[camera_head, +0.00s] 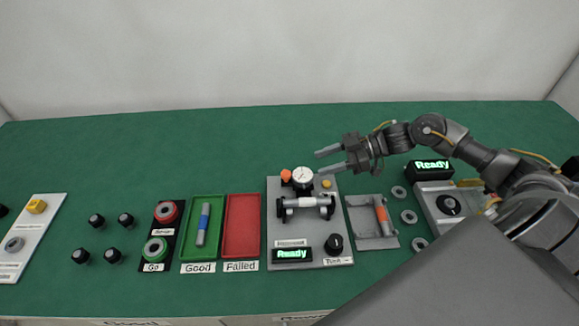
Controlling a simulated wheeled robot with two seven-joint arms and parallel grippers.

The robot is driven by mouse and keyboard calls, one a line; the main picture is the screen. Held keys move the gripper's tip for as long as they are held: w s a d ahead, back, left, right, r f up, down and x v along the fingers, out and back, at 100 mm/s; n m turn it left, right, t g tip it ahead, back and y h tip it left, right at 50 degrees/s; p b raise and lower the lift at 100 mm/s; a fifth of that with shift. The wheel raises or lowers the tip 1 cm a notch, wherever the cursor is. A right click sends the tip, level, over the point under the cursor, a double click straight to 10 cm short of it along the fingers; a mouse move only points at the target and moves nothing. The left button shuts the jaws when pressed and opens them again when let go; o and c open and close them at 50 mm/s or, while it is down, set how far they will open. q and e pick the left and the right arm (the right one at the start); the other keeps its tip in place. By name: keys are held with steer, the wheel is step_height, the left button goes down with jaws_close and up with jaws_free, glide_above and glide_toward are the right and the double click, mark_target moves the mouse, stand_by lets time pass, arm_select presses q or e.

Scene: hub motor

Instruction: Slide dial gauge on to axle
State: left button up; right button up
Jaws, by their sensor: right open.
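The dial gauge (302,176) has a white round face and stands on the grey test fixture (309,253) in the middle of the table. The axle (303,202) lies across the fixture in front of the gauge, silver with dark end supports. An orange knob (286,175) is just left of the gauge. My right gripper (324,162) reaches in from the right, jaws open and pointing left, by the upper right of the gauge. Its fingers look empty; whether they touch the gauge cannot be told. My left gripper is not in view.
A green tray (190,239) holds a blue-and-grey axle; the red tray (241,223) beside it is empty. A grey tray (372,243) holds an orange-and-grey axle. Several metal rings (408,216) lie to its right. Black knobs (97,220) stand at left. The table's back is clear.

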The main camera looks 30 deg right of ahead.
mark_target(288, 173)
steer(key=p+x, duration=0.1)
steer(key=x, duration=0.7)
steer(key=shift+w+a+p, duration=0.2)
steer(key=shift+a+p, duration=0.1)
steer(key=shift+a, duration=0.05)
steer(key=shift+x, duration=0.85)
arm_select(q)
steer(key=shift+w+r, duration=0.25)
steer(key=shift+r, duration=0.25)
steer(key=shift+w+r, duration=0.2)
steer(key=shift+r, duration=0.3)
arm_select(e)
steer(key=shift+d+f, duration=0.1)
steer(key=shift+f, duration=0.05)
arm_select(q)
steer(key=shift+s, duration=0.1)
arm_select(e)
jaws_close()
